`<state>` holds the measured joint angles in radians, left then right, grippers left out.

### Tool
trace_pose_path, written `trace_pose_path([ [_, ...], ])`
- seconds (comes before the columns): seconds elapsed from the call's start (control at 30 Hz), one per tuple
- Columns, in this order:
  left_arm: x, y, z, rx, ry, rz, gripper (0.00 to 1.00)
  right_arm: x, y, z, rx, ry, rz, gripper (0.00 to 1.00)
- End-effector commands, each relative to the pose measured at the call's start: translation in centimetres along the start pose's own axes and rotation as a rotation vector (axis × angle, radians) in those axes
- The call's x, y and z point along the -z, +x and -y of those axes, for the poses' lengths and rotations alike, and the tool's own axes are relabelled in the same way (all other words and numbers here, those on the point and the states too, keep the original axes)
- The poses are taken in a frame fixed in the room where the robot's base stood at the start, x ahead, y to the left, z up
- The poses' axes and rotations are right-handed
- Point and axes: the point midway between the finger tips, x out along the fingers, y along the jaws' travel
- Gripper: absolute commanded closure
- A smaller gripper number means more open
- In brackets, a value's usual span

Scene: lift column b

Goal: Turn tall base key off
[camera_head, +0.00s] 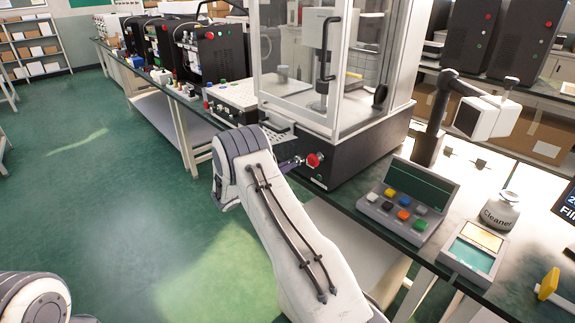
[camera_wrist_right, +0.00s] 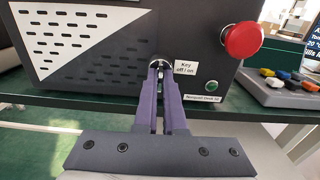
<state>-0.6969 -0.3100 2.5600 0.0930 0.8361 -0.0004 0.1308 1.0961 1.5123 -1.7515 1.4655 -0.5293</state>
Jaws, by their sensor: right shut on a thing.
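The tall base (camera_head: 352,160) is the dark box under the glass-walled cabinet on the bench. In the right wrist view its front panel (camera_wrist_right: 120,60) shows a key switch (camera_wrist_right: 160,64) beside a white label (camera_wrist_right: 186,67) reading "Key off / on". My right gripper (camera_wrist_right: 160,75) is shut on the key, its two purple fingers close together at the switch. The fingers hide most of the key, so I cannot tell its turn. In the head view my right gripper (camera_head: 291,162) is at the base's left front. My left gripper is out of view.
A red emergency button (camera_wrist_right: 243,40) sticks out right of the key, with a small green button (camera_wrist_right: 212,87) below it. A keypad console (camera_head: 408,200) stands on the bench to the right. The green floor at left is open.

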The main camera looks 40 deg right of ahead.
Motion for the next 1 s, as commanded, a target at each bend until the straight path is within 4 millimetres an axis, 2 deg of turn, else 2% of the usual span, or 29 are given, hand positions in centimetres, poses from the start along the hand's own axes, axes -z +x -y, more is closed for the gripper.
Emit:
trace_pose_path([
  [0.43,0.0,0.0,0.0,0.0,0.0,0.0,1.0,0.2,-0.2,0.0,-0.002,-0.014,-0.003,1.0],
  [0.5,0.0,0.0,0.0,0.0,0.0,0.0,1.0,0.2,-0.1,0.0,-0.002,-0.014,-0.002,0.66],
  [0.53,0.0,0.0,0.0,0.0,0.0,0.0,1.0,0.2,-0.1,0.0,-0.002,-0.014,-0.002,0.62],
  [0.83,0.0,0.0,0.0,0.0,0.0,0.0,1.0,0.1,-0.1,0.0,0.0,-0.01,-0.001,0.62],
  [1.0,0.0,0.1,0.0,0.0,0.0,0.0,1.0,0.1,-1.8,-0.1,-0.004,-0.01,-0.001,0.62],
])
